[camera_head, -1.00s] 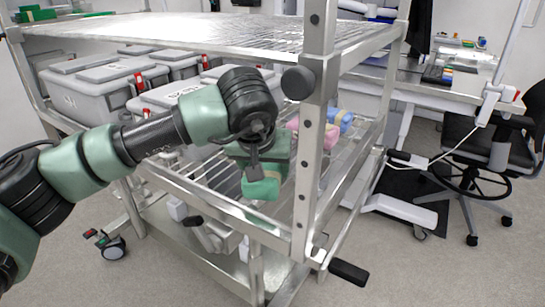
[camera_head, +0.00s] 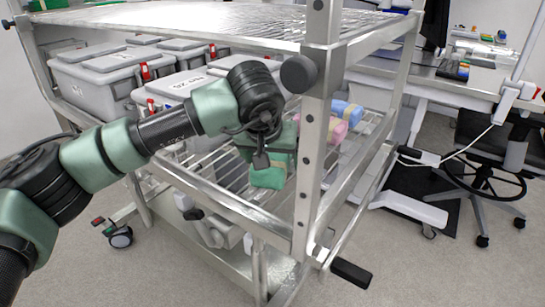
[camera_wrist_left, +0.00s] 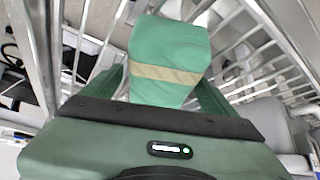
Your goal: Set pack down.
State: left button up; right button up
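The green pack (camera_head: 268,177) has a tan band, which shows in the left wrist view (camera_wrist_left: 165,72). It is at the cart's middle wire shelf (camera_head: 228,177), near the front corner post. My left gripper (camera_head: 264,158) reaches in under the top shelf from the left. In the wrist view its two green fingers lie on either side of the pack and appear to press on it. I cannot tell whether the pack's underside touches the shelf. My right gripper is in neither view.
A pink pack (camera_head: 337,130) and a blue pack (camera_head: 347,112) lie farther back on the same shelf. Grey lidded bins (camera_head: 105,80) stand on the left. The corner post (camera_head: 312,170) and top shelf (camera_head: 200,25) bound the space around my arm. A chair (camera_head: 490,160) stands at right.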

pick_arm(q)
jog(key=shift+s+r, duration=0.15)
jog(key=shift+r, duration=0.2)
jog(key=s, duration=0.1)
jog(key=s+r, duration=0.1)
jog(key=s, duration=0.1)
jog(key=shift+s+a+r, duration=0.3)
jog(key=shift+a+r, duration=0.1)
jog(key=s, duration=0.2)
jog(key=s+a, duration=0.1)
jog(key=s, duration=0.2)
jog(key=s+a, duration=0.1)
jog(key=s, duration=0.2)
jog(key=shift+b, duration=0.4)
jog(key=shift+s, duration=0.4)
jog(key=shift+s+a, duration=0.1)
jog(key=shift+s, duration=0.2)
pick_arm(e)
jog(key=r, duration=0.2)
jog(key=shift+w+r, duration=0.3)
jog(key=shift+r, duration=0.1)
pick_arm(q)
jog(key=shift+a, duration=0.1)
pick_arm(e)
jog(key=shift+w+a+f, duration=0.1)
